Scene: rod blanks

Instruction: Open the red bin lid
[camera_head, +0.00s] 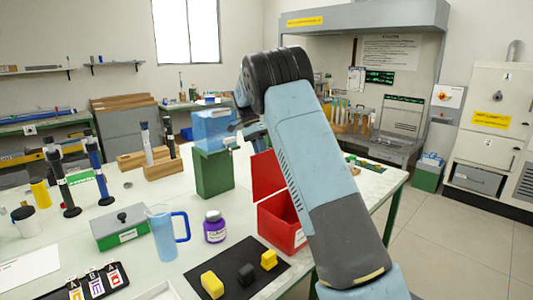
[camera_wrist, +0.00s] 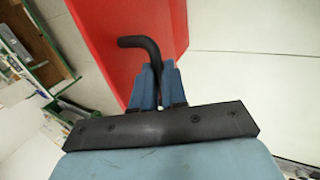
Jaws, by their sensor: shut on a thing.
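The red bin (camera_head: 283,228) stands near the right side of the table, its inside partly visible. Its red lid (camera_head: 267,173) is raised, standing up at the bin's back edge; my arm hides part of both. In the wrist view the lid (camera_wrist: 105,35) fills the upper middle, with a black bent handle (camera_wrist: 138,42). My gripper (camera_wrist: 157,78) is shut on this handle, its two blue fingers on either side of the bar.
A black mat (camera_head: 228,262) with yellow and black blocks lies in front of the bin. A purple-labelled jar (camera_head: 215,230) and a blue jug (camera_head: 163,236) stand to its left. A green block (camera_head: 213,174) stands behind. Floor is clear at right.

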